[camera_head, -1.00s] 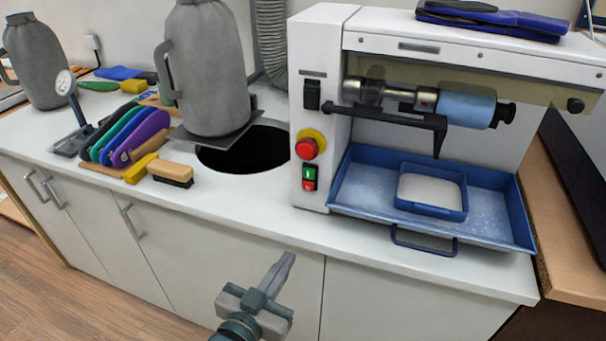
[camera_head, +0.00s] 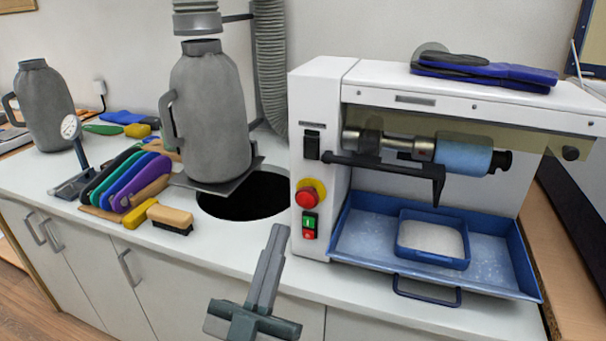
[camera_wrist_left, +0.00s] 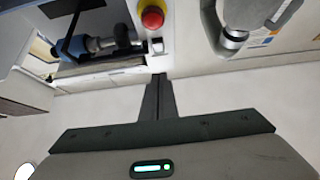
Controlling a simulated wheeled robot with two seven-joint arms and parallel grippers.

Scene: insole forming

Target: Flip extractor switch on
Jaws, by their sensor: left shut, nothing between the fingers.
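The white grinding machine (camera_head: 325,90) stands on the counter. Its left front panel has a black rocker switch (camera_head: 312,147) under a small label, a red stop button on a yellow ring (camera_head: 308,195), and a green and red button pair (camera_head: 309,226). I cannot tell which control is the extractor switch. My left gripper (camera_head: 276,238) is shut and empty, in front of the counter edge, pointing up near the panel's lower left and apart from it. In the left wrist view, its fingertips (camera_wrist_left: 158,80) lie below a small switch (camera_wrist_left: 157,46) and the red button (camera_wrist_left: 152,18).
A grey canister (camera_head: 211,120) stands by a round dark hole (camera_head: 240,196) left of the machine. A blue tray (camera_head: 360,242) with a protruding handle lies at the machine's front. Colored tools and brushes (camera_head: 130,180) cover the counter's left.

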